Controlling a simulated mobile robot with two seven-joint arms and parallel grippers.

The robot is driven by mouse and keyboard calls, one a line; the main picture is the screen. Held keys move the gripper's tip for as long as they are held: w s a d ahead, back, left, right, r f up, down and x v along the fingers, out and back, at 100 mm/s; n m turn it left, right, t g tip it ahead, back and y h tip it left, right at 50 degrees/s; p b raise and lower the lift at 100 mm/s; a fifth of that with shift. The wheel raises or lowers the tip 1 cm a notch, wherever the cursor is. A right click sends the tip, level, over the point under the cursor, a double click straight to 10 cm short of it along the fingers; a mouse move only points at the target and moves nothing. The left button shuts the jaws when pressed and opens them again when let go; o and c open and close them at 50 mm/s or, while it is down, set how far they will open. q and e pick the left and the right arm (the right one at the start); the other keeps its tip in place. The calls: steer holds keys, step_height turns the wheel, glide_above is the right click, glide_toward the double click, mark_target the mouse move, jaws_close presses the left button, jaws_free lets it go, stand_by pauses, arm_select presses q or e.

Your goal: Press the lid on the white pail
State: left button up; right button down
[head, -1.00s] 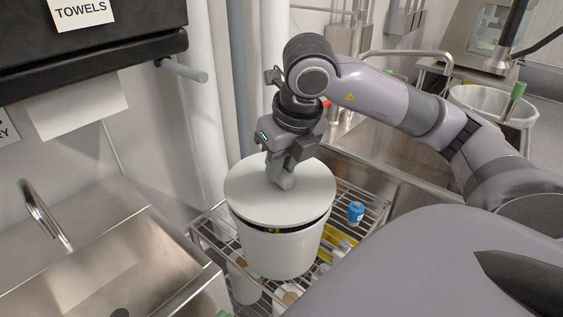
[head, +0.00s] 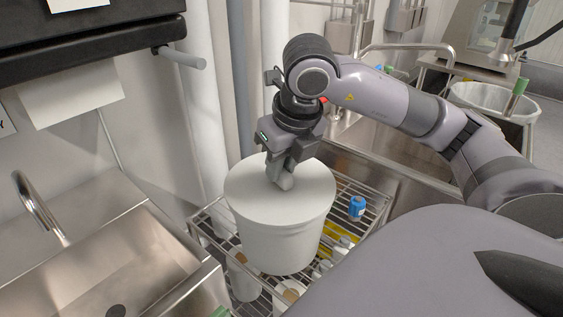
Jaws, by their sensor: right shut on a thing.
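The white pail (head: 279,245) stands upright on a wire rack. The round white lid (head: 252,195) lies over its top, and no gap shows between the lid's near edge and the pail's rim. My right gripper (head: 281,181) points down at the middle of the lid, its fingertips meeting the lid's top. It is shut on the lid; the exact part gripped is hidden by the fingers. My left gripper is not in view.
The wire rack (head: 374,206) also holds a blue-capped bottle (head: 356,208) right of the pail and several containers on a lower level. A steel sink (head: 130,270) with a tap (head: 38,208) is at left. Pipes (head: 205,120) stand close behind the pail.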

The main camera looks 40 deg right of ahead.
mark_target(289, 176)
steer(key=c, duration=0.9)
jaws_free()
steer(key=shift+f, duration=0.1)
steer(key=shift+v, duration=0.8)
steer(key=p+v, duration=0.1)
steer(key=v, duration=0.3)
steer(key=shift+r, duration=0.25)
steer(key=shift+s+r, duration=0.2)
steer(key=shift+r, duration=0.3)
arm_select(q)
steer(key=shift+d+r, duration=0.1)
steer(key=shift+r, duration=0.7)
